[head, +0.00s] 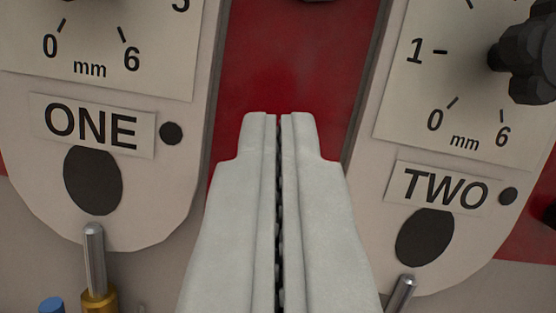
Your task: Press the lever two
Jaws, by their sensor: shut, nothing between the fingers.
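The plate labelled TWO (443,189) is on the right in the head view. Below its label is a dark round spot (425,237). Under that, a silver metal lever (402,293) rises from the bottom edge, and its lower part is cut off by the frame. My gripper (279,116) is shut and empty in the middle, pointing up at the red panel between the two plates. It is to the left of the lever below TWO and apart from it in the picture.
On the left is the plate labelled ONE (92,125), with its own silver lever (94,252) in a brass collar (99,299). A blue cap (51,305) shows at bottom left. A black knob (528,60) juts out at upper right. The red panel (290,60) lies behind.

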